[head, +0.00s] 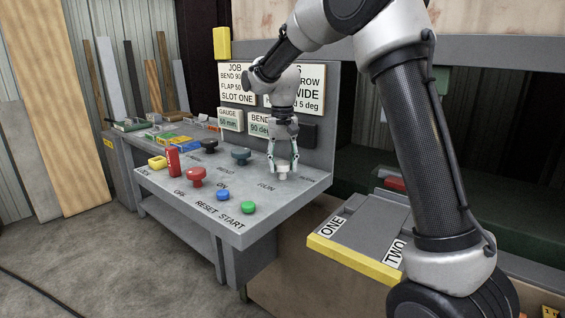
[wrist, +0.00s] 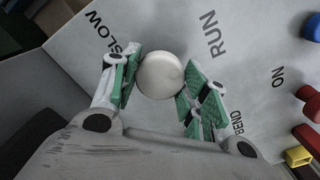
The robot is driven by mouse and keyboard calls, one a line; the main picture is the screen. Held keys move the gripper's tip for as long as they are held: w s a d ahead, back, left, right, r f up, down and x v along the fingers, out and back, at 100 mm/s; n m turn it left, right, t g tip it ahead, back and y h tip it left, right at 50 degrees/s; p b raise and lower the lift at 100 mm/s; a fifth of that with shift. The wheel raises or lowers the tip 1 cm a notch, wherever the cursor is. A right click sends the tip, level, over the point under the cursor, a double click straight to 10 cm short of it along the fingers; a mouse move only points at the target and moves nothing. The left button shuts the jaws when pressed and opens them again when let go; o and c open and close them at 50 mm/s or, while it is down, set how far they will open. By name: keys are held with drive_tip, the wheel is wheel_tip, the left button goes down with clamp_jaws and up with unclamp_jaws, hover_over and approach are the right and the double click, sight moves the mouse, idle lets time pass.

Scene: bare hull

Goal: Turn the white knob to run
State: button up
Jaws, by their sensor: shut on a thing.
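The white knob (wrist: 160,75) is a round, pale cap on the sloping grey console. In the head view, the knob (head: 282,177) is partly covered by my gripper (head: 283,167), which points down onto it from above. In the wrist view, the green-padded fingers of my gripper (wrist: 158,84) are shut on the knob from both sides. The label RUN (wrist: 213,35) is printed to the upper right of the knob there, and SLOW (wrist: 112,35) to the upper left. I see no pointer mark on the knob, so its setting cannot be told.
The console (head: 285,203) also bears a red knob (head: 196,176), a grey-blue knob (head: 241,155), a blue button (head: 223,194) and a green button (head: 248,207). Signs (head: 237,83) stand behind it. A yellow-edged bench (head: 350,258) is to the right.

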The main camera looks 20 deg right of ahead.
sight(282, 163)
idle(0.4)
drive_tip(key=o, duration=1)
wheel_tip(282, 163, up, 12)
drive_tip(key=shift+r, duration=0.1)
